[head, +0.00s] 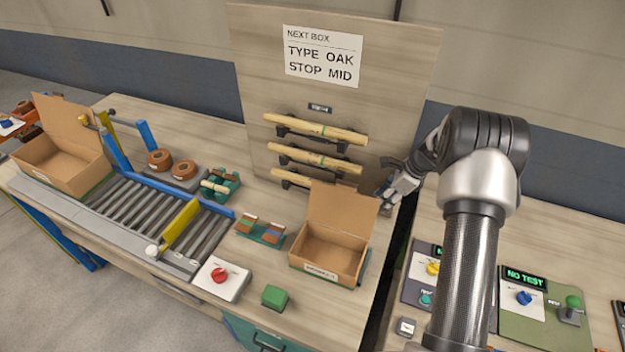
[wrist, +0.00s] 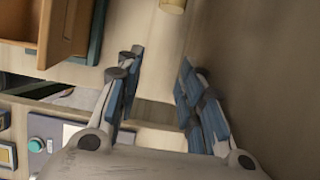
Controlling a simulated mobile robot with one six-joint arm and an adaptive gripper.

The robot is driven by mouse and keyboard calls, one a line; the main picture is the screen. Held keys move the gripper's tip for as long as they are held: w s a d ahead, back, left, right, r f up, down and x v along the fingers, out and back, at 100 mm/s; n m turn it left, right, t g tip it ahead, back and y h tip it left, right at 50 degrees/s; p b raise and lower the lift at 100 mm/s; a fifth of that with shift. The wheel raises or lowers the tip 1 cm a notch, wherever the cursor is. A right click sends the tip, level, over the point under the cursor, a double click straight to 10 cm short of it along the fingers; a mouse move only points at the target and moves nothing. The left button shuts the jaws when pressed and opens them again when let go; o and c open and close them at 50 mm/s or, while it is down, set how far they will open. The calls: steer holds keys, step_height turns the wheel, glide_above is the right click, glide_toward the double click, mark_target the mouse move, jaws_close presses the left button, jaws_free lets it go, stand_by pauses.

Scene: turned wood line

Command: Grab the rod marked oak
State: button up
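Three pale wooden rods lie across dark holders on the upright board in the head view: a top rod (head: 315,128), a middle rod (head: 318,157) and a bottom rod (head: 290,174), partly hidden by a box flap. I cannot read any oak mark on a rod. A small dark label (head: 319,107) above them is too small to read. My gripper (head: 387,192) is to the right of the rods, apart from them. In the wrist view my gripper (wrist: 160,62) has its blue-padded fingers apart with nothing between them. A pale rod-like end (wrist: 173,5) shows at the top edge there.
A sign (head: 323,55) on the board reads "NEXT BOX, TYPE OAK, STOP MID". An open carton (head: 325,262) stands below the rods; its flap rises in front of the bottom rod. Left are a roller conveyor (head: 150,215) and another carton (head: 65,155). A panel reads "NO TEST" (head: 525,278).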

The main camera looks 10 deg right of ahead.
steer(key=w+a, duration=0.1)
steer(key=a, duration=0.1)
steer(key=w+a, duration=0.2)
steer(key=a, duration=0.1)
steer(key=w+a+f, duration=0.1)
steer(key=a, duration=0.1)
steer(key=shift+w+a+b, duration=0.2)
steer(key=shift+w+b, duration=0.1)
steer(key=shift+w, duration=0.05)
jaws_close()
